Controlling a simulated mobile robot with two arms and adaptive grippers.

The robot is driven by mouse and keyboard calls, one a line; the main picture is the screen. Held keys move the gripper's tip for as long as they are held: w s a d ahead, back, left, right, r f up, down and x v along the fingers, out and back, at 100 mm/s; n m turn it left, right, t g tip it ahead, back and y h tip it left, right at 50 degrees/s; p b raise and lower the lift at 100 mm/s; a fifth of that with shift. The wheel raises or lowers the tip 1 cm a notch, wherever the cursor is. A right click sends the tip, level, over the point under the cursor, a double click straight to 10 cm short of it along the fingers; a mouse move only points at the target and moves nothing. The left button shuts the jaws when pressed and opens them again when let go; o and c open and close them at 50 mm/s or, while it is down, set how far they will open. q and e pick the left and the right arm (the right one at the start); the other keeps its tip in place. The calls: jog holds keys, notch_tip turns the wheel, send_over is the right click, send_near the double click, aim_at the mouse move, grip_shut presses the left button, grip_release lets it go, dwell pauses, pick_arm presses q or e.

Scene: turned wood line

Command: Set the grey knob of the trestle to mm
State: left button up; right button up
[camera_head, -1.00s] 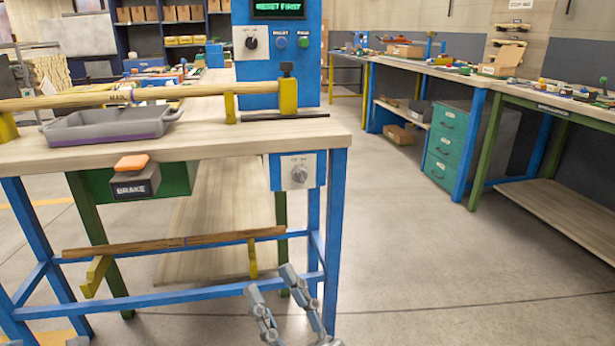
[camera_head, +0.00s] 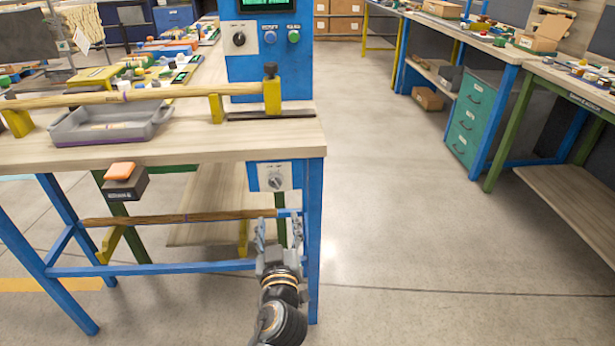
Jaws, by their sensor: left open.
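The grey knob (camera_head: 275,182) sits on a pale plate on a blue box under the right end of the trestle's wooden top (camera_head: 200,150). Its scale marks are too small to read. My left gripper (camera_head: 279,226) is open and empty, a little below the knob and apart from it in the picture. Its fingers point up toward the plate. My right gripper is out of view.
A blue panel (camera_head: 268,80) with a dark knob and two buttons stands behind the top. A grey tray (camera_head: 110,124) and a wooden rail lie on it. A brake box (camera_head: 124,188) hangs at the front. Floor at right is clear.

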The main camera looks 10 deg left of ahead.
aim_at(276, 187)
pick_arm(q)
jog(key=x, duration=1.2)
jog(key=shift+a+f+p, duration=0.1)
jog(key=shift+a+p, duration=0.15)
jog(key=shift+p, duration=0.05)
jog(key=shift+w+a, duration=0.2)
jog(key=shift+w, duration=0.5)
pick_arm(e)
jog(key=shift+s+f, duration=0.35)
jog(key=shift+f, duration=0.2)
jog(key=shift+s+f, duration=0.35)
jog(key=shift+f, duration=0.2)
pick_arm(q)
jog(key=shift+c, duration=0.2)
jog(key=c, duration=1.1)
